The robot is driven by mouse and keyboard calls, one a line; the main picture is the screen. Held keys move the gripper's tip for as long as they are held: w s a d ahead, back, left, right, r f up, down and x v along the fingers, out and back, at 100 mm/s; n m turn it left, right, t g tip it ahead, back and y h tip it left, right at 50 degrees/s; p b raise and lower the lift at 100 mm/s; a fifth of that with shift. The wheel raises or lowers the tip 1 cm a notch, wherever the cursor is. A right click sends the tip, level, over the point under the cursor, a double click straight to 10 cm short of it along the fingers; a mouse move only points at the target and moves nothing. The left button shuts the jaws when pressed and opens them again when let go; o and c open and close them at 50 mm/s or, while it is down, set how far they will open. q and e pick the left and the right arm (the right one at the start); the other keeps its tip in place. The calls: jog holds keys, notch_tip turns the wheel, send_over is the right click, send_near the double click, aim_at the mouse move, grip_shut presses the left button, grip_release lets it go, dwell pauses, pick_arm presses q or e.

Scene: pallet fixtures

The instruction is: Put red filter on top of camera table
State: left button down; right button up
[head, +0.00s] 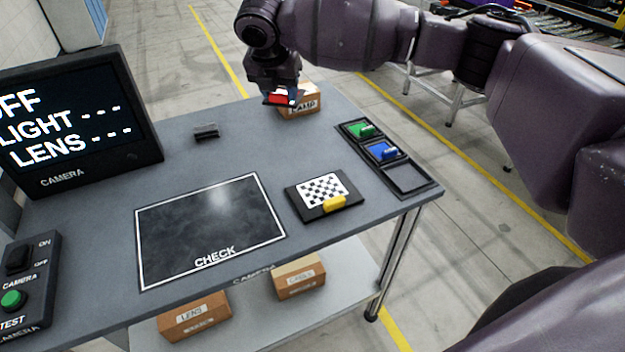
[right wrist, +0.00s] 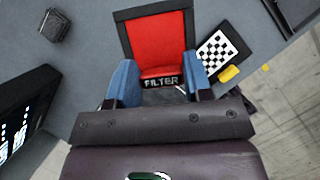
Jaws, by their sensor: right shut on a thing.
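The red filter (right wrist: 158,45) is a red square in a black frame with a label reading FILTER. My right gripper (right wrist: 160,88) is shut on its labelled end, with a blue finger on each side. In the head view the red filter (head: 281,98) shows small in my right gripper (head: 280,92), above the back part of the grey camera table (head: 235,150) and in front of a cardboard box. The filter appears held above the tabletop. My left gripper is in neither view.
A black rack (head: 408,178) holds green and blue filters, with one empty slot. A checkerboard plate (head: 322,192), black CHECK panel (head: 210,225), CAMERA monitor (head: 75,125), switch box (head: 28,285), small dark block (head: 206,131) and cardboard box (head: 300,105) stand on the table. Bare tabletop lies mid-table.

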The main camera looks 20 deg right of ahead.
jog(key=n, duration=0.1)
jog(key=w+n+y, duration=0.1)
jog(key=n, duration=0.2)
jog(key=shift+w+d+r+t+y, duration=0.1)
jog(key=shift+w+r+t+y, duration=0.05)
jog(key=shift+r+t+y, duration=0.2)
jog(key=n, duration=0.1)
jog(key=w+n+y, duration=0.1)
jog(key=n, duration=0.1)
jog(key=shift+r+n, duration=0.3)
jog(key=shift+r, duration=0.1)
notch_tip(320, 180, down, 20)
jog(key=shift+r+b, duration=0.2)
jog(key=shift+b, duration=0.85)
jog(key=shift+f, duration=0.2)
jog(key=shift+f, duration=0.1)
